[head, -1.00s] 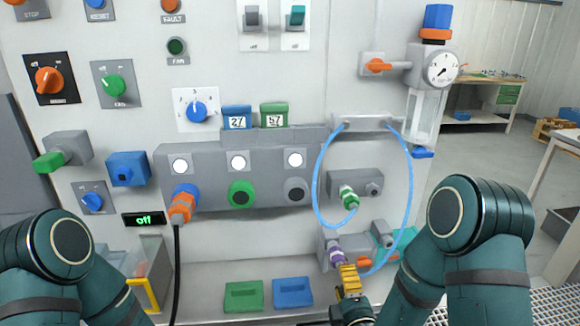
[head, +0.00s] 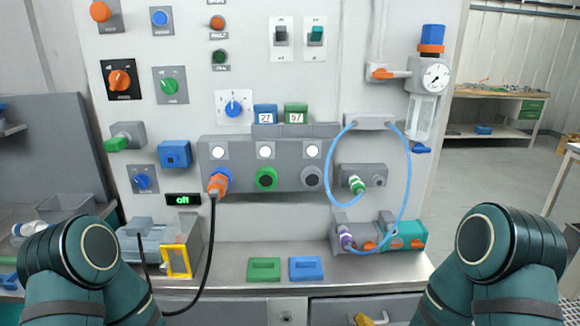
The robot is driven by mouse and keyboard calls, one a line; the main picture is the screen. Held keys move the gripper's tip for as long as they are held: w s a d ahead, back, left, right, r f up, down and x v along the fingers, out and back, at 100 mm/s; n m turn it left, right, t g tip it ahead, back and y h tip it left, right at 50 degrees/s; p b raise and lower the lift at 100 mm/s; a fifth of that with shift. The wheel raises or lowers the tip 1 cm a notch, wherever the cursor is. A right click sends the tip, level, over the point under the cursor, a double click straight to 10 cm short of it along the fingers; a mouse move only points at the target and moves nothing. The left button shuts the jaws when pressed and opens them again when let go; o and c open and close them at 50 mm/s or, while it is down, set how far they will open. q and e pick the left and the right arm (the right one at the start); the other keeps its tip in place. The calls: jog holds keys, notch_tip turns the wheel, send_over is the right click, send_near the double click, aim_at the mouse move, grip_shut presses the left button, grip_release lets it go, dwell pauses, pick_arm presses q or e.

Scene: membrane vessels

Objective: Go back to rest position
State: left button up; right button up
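My two teal arms show at the lower left and lower right. My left gripper is out of the picture. Of my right gripper (head: 370,319), only what look like yellow fingertips show at the bottom edge, in front of the drawers; their opening cannot be made out. The purple connector (head: 345,238) sits at the grey block low on the panel, apart from the gripper. A blue tube (head: 409,190) loops from the upper grey block, and the green connector (head: 357,184) is at the middle block.
The panel (head: 290,215) carries switches, knobs and a gauge (head: 435,76). An orange plug (head: 218,184) with a black cable is in the left socket. Green (head: 264,269) and blue (head: 306,268) blocks lie on the ledge. A yellow-framed bin (head: 176,261) stands left.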

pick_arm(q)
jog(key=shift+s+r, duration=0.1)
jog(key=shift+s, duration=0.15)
pick_arm(e)
jog(key=s+a+f+m+g+y, duration=0.1)
jog(key=s+a+f+m+g, duration=0.1)
jog(key=s+f+m+g, duration=0.3)
jog(key=s+a+f+m+g+y, duration=0.1)
jog(key=s+a+f+m+g, duration=0.2)
jog(key=s+f+m+g, duration=0.3)
jog(key=s+m, duration=0.3)
jog(key=s, duration=0.1)
jog(key=shift+s+f, duration=0.15)
jog(key=shift+s, duration=0.1)
jog(key=shift+a, duration=0.1)
